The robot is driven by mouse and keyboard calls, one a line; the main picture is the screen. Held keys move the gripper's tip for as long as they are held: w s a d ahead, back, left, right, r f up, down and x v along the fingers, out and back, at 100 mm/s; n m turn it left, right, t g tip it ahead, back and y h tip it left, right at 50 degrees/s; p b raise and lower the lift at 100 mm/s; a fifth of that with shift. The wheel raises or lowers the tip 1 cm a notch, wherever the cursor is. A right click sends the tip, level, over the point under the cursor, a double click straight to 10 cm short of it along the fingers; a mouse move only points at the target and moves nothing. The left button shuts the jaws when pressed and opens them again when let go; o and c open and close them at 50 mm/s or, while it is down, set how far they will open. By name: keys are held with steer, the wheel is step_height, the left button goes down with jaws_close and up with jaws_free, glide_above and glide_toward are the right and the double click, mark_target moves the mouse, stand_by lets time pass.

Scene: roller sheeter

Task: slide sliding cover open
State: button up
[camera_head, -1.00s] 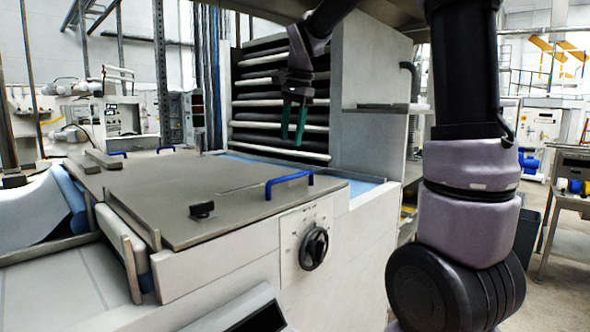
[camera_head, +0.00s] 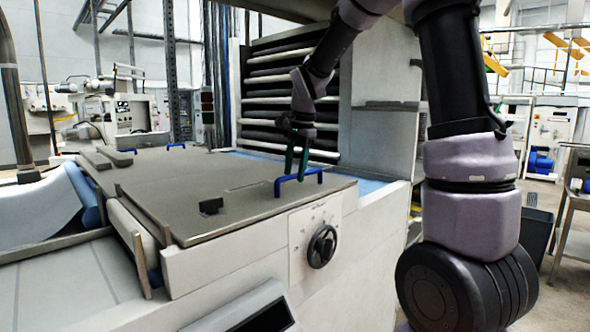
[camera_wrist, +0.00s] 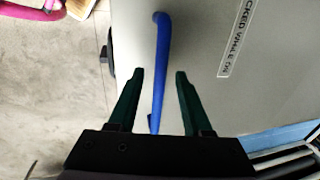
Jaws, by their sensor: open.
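The sliding cover (camera_head: 190,205) is a flat grey panel on top of the white machine, and its surface also shows in the wrist view (camera_wrist: 200,40). A blue bar handle (camera_head: 299,180) stands on the cover near its right end. In the wrist view the blue handle (camera_wrist: 160,62) runs lengthwise between the two green fingers. My gripper (camera_head: 297,165) is at the handle in the head view. In the wrist view my gripper (camera_wrist: 159,85) is open, with a gap on both sides of the handle. Whether the fingertips reach fully down beside it I cannot tell.
A black rotary knob (camera_head: 322,246) sits on the machine's front side below the handle. Dark and white rollers (camera_head: 290,75) stand behind. A label (camera_wrist: 238,38) lies right of the handle.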

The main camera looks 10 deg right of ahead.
jaws_close()
stand_by(1.4)
